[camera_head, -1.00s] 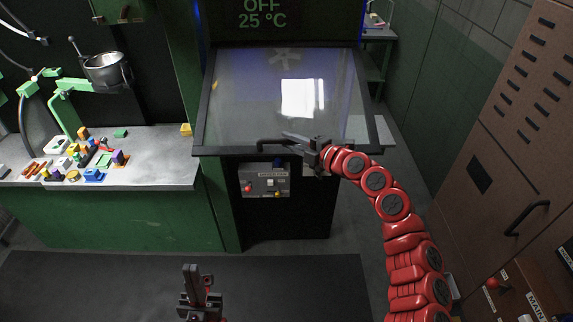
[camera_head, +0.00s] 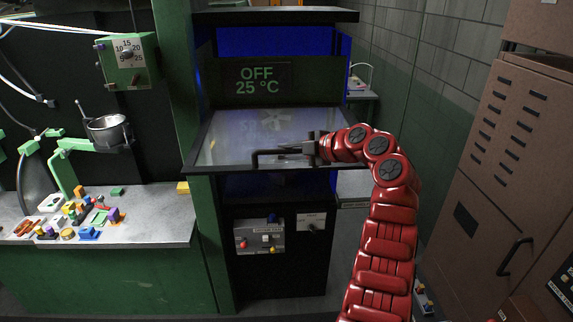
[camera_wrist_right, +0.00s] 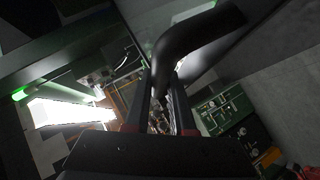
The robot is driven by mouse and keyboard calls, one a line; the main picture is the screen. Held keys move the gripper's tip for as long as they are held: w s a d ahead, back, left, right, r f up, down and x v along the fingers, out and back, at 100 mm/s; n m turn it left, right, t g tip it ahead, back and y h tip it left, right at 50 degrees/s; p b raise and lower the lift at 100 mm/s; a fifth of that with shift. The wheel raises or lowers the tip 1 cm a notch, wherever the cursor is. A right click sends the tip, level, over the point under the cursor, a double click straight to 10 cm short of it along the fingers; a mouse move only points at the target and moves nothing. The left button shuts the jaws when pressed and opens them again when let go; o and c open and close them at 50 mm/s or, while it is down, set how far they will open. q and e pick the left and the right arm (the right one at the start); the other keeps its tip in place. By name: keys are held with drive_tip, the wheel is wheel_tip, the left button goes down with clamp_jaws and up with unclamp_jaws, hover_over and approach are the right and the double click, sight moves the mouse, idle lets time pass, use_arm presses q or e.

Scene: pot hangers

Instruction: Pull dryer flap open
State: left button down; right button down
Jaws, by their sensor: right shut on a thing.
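The dryer flap (camera_head: 225,150) is a glass panel in a dark frame, standing out from the dryer below the green "OFF 25 °C" display (camera_head: 258,80). A black bar handle (camera_head: 262,156) runs along its front edge. My right gripper (camera_head: 305,148) is at the right part of this handle, shut on it. In the right wrist view, the dark curved handle (camera_wrist_right: 190,45) runs down between the fingers of my right gripper (camera_wrist_right: 163,95). The fingers partly hide the grip. My left gripper is out of view.
A control box (camera_head: 260,237) with buttons is on the dryer's front below the flap. A workbench (camera_head: 160,220) with several small coloured blocks stands at the left. A brown cabinet (camera_head: 500,185) stands at the right. My red right arm covers part of the space between.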

drive_tip(key=shift+w+r, duration=0.1)
drive_tip(key=shift+r, duration=0.7)
drive_tip(key=c, duration=1)
unclamp_jaws()
drive_tip(key=shift+f, duration=0.1)
drive_tip(key=shift+o, duration=1.2)
drive_tip(key=shift+w+f, duration=0.1)
drive_tip(key=shift+w, duration=0.15)
drive_tip(key=shift+s, duration=0.1)
